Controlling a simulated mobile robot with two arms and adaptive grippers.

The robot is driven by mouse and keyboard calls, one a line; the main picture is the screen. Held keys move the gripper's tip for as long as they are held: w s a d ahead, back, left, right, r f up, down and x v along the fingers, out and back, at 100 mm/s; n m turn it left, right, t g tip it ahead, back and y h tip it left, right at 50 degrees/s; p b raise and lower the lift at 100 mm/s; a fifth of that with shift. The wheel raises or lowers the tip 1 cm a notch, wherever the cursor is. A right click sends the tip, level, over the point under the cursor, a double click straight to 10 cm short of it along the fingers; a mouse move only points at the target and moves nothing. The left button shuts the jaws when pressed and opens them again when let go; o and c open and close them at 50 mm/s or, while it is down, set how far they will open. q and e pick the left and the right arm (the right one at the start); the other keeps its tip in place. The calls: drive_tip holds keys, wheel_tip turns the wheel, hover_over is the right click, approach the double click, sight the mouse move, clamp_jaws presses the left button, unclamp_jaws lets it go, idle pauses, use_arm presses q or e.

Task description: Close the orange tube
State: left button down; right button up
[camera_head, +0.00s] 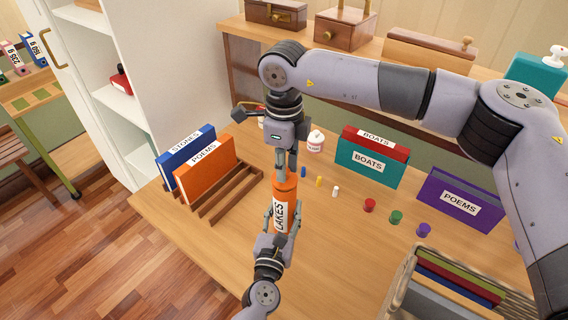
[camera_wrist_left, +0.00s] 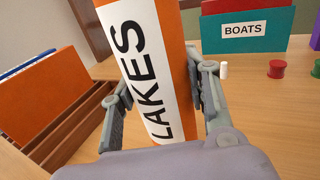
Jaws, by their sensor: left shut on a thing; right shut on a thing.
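The orange tube (camera_head: 281,205) with a white "LAKES" label stands nearly upright above the table. My left gripper (camera_head: 282,217) is shut around its lower part; in the left wrist view the tube (camera_wrist_left: 150,65) sits between both fingers. My right gripper (camera_head: 285,176) points down from above and is shut on an orange cap (camera_head: 286,184) at the tube's upper end. The fingers partly hide the cap, and I cannot tell whether it is fully seated. The tube's top is outside the left wrist view.
A wooden rack (camera_head: 232,193) with orange and blue binders stands left. Teal and red "BOATS" binders (camera_head: 368,168) and a purple "POEMS" binder (camera_head: 460,198) stand right. A white bottle (camera_head: 316,143), small pegs and coloured caps (camera_head: 397,217) lie between. A basket (camera_head: 400,283) is front right.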

drive_tip(key=shift+f, duration=0.65)
drive_tip(key=o, duration=0.9)
wheel_tip(320, 180, up, 12)
idle(0.3)
use_arm(q)
drive_tip(key=c, duration=0.8)
unclamp_jaws()
drive_tip(key=shift+s, duration=0.15)
